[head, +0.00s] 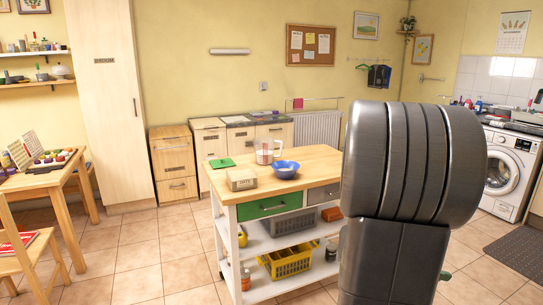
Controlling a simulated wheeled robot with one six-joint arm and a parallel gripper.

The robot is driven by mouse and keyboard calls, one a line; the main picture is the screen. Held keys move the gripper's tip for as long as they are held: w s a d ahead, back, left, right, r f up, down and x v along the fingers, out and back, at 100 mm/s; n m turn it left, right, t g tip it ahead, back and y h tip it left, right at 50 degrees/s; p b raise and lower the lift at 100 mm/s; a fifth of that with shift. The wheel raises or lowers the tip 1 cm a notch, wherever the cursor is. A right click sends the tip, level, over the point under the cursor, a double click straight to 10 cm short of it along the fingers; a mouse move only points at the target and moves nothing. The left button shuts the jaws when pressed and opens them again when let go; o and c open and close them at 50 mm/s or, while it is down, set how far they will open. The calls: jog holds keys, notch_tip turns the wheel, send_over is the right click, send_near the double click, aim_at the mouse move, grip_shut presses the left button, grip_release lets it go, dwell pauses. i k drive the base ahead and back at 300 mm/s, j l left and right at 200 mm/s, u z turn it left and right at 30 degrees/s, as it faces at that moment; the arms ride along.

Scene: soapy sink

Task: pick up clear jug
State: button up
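A clear jug (264,152) stands on the wooden top of the white kitchen trolley (318,164), toward its back edge. It looks like a measuring jug with reddish marks, and something white shows in its lower part. A blue bowl (285,170) is just in front of it to the right and may overlap its base in the picture. My gripper is not in view. Only a large dark grey link of my arm shows, at the right, and it hides the trolley's right end.
A beige box (241,180) and a flat green item (221,163) lie on the trolley top, left of the jug. The shelves below hold a yellow basket (287,263) and other items. A table (40,183) and chair stand left; tiled floor (135,265) is open between.

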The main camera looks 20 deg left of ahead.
aim_at(264, 147)
jog(key=i+u, duration=0.1)
jog(key=u, duration=0.35)
jog(key=i+u, duration=0.1)
jog(key=u, duration=0.35)
jog(key=l+u, duration=0.1)
jog(key=u, duration=0.35)
jog(key=i+l+u, duration=0.1)
jog(key=u, duration=0.35)
jog(key=i+l+u, duration=0.3)
jog(key=l+u, duration=0.15)
jog(key=l, duration=0.5)
jog(key=i+l+u, duration=0.1)
jog(key=l+u, duration=0.3)
jog(key=l, duration=0.55)
jog(key=l+u, duration=0.45)
jog(key=l, duration=1.3)
jog(key=k+l, duration=0.1)
jog(key=l, duration=0.65)
